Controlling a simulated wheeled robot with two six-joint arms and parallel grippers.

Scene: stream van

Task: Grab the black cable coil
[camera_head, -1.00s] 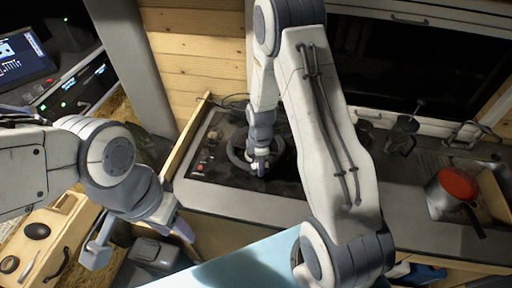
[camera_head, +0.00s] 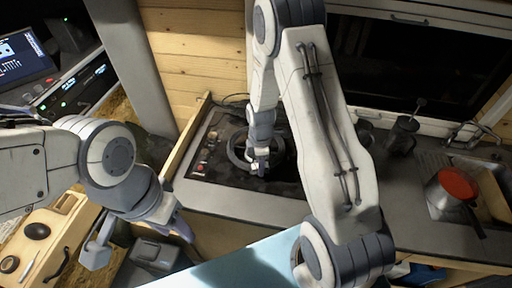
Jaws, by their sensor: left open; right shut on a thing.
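The black cable coil (camera_head: 236,151) lies on the dark stovetop-like panel (camera_head: 215,178) at the middle of the counter. My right gripper (camera_head: 260,168) points down at the coil's near side and is shut on it. The fingers and the arm cover part of the coil. The coil appears to rest on or just above the panel; I cannot tell which. My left gripper (camera_head: 140,240) is open and empty at the lower left, in front of the counter and well apart from the coil.
A pot with a red lid (camera_head: 459,184) stands on the counter at the right. A dark metal jug (camera_head: 402,135) stands behind it. A wooden strip (camera_head: 186,138) edges the panel's left side. A laptop (camera_head: 24,58) and rack gear sit at the upper left.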

